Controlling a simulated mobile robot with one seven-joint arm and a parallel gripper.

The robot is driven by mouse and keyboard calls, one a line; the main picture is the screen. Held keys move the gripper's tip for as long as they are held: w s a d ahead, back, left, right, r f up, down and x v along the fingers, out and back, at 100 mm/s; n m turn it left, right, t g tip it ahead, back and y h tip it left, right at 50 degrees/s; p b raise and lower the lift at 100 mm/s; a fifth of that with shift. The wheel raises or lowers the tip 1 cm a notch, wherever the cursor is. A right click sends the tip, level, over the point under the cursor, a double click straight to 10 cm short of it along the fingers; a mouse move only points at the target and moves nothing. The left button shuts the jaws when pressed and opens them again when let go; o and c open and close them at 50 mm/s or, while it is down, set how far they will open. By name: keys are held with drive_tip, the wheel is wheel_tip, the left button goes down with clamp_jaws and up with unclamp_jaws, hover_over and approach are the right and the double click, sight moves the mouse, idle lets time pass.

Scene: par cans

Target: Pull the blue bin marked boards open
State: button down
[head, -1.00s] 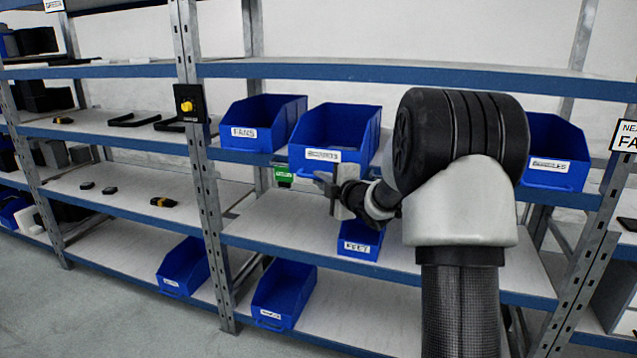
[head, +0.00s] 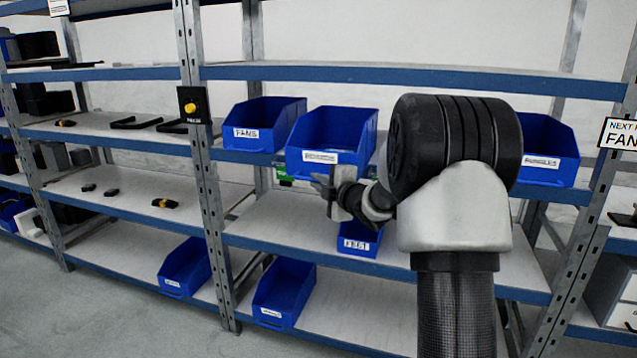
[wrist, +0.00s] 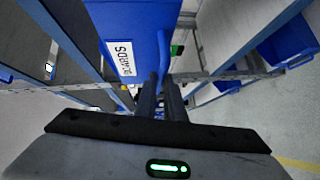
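The blue bin marked boards (head: 307,168) stands on the upper shelf, its front jutting out past the shelf edge. In the wrist view its BOARDS label (wrist: 125,58) is readable and a blue front lip (wrist: 163,50) runs down to my fingers. My gripper (head: 330,190) is just below and in front of the bin's front. In the wrist view my gripper (wrist: 161,90) has its two fingers close together around the end of that lip. The exact contact is partly hidden by the fingers.
The FANS bin (head: 262,113) stands close on the left, and another blue bin (head: 548,150) is right, behind my arm. The FEET bin (head: 360,240) is on the shelf below. A metal upright (head: 200,150) carries a yellow button. A green tag (head: 284,173) hangs at the shelf edge.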

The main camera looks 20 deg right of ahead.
drive_tip(key=c, duration=1.8)
unclamp_jaws()
drive_tip(key=shift+c, duration=0.2)
drive_tip(key=p+v, duration=0.1)
drive_tip(key=v, duration=1.6)
drive_tip(key=shift+s+p, duration=0.3)
drive_tip(key=shift+p, duration=0.1)
